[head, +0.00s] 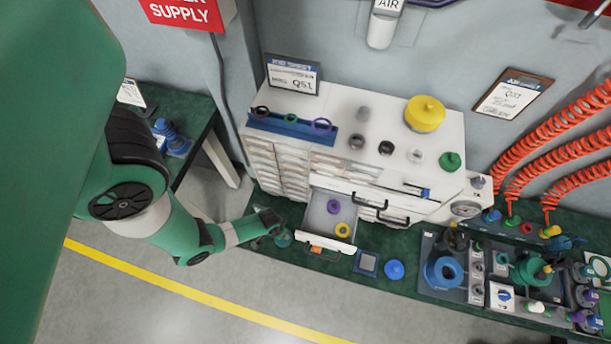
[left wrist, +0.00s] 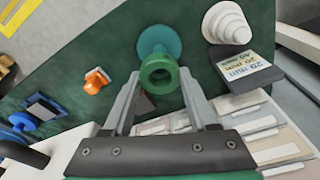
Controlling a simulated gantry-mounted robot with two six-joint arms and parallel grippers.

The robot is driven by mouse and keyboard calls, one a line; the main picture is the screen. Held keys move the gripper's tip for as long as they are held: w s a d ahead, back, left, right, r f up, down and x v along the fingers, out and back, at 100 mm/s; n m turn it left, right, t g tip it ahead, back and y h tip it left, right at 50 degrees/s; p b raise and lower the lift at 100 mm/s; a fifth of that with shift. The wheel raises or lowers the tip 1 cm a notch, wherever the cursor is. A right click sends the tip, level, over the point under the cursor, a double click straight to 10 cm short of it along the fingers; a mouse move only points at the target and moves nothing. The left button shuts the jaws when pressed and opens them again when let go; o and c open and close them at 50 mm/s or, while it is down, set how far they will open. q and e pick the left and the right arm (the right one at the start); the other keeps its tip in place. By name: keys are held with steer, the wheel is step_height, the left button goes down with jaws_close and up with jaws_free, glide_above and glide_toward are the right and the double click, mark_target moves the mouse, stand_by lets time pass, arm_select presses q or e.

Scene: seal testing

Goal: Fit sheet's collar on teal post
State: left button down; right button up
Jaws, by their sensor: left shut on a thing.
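My left gripper (head: 277,229) reaches down to the green bench beside the open drawer. In the left wrist view my left gripper (left wrist: 160,85) is shut on a green collar (left wrist: 160,84), held between its fingertips with the hole showing. The teal post (left wrist: 160,40) stands on the bench just beyond the collar, and the collar overlaps its lower part in this view. I cannot tell whether they touch. In the head view the teal post (head: 284,239) is partly hidden by my gripper. The sheet (head: 293,75) stands on the cabinet and reads QS1. My right gripper is not in view.
The open drawer (head: 316,233) holds a purple ring (head: 334,206) and a yellow ring (head: 342,230). A blue rack (head: 305,130) on the cabinet carries rings. A white stepped cone (left wrist: 229,24), a card (left wrist: 246,73) and an orange piece (left wrist: 96,80) stand near the post.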

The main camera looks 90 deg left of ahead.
arm_select(q)
steer(key=shift+f+b, duration=1.25)
steer(key=shift+f, duration=0.2)
steer(key=shift+c, duration=0.6)
jaws_free()
step_height(320, 180, up, 7)
steer(key=p, duration=0.7)
